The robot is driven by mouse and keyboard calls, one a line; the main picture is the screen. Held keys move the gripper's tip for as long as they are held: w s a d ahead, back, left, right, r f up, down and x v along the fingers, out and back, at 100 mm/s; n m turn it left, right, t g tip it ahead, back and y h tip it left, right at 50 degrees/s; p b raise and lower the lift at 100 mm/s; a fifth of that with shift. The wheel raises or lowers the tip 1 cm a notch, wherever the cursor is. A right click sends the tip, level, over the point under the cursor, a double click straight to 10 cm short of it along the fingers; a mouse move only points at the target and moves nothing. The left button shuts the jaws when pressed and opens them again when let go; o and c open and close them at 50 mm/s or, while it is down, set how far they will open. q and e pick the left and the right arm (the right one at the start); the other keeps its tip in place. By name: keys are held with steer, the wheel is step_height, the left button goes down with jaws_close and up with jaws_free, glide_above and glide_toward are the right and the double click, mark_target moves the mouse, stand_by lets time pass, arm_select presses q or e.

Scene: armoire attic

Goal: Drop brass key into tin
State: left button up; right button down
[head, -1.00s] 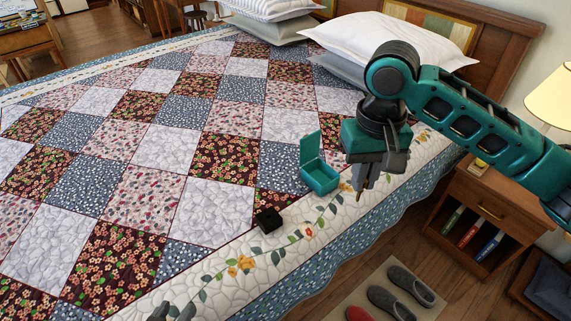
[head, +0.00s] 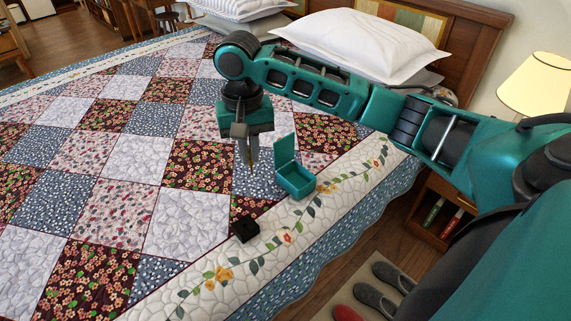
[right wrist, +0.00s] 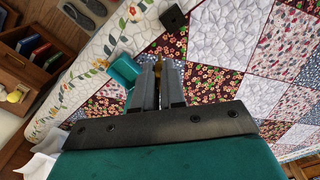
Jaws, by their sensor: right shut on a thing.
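The tin (head: 296,181) is a small teal box with its lid standing open. It sits on the quilt near the bed's edge, and it also shows in the right wrist view (right wrist: 124,71), just left of my fingers. My right gripper (head: 246,146) is shut on the brass key (head: 250,158), whose thin yellowish end points down below the fingertips. In the head view the gripper and key are left of the tin, above the quilt and apart from the tin. Most of the key is hidden between the fingers. My left gripper is not in view.
A small black box (head: 245,229) lies on the quilt, left of and nearer than the tin. White pillows (head: 362,47) lie by the headboard. A nightstand (head: 437,212) and lamp (head: 537,88) stand at the right. The quilt (head: 187,225) is otherwise largely clear.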

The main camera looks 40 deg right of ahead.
steer(key=w+d+f+m, duration=0.2)
steer(key=d+f+m, duration=0.35)
steer(key=d, duration=0.35)
steer(key=w+d+f+m, duration=0.35)
steer(key=d+m, duration=0.35)
steer(key=d, duration=0.3)
step_height(320, 180, down, 6)
steer(key=b, duration=0.4)
steer(key=shift+s+a, duration=0.15)
steer(key=shift+s, duration=0.25)
steer(key=c, duration=1.1)
jaws_free()
step_height(320, 180, up, 13)
steer(key=shift+f+p, duration=0.1)
steer(key=shift+p, duration=0.85)
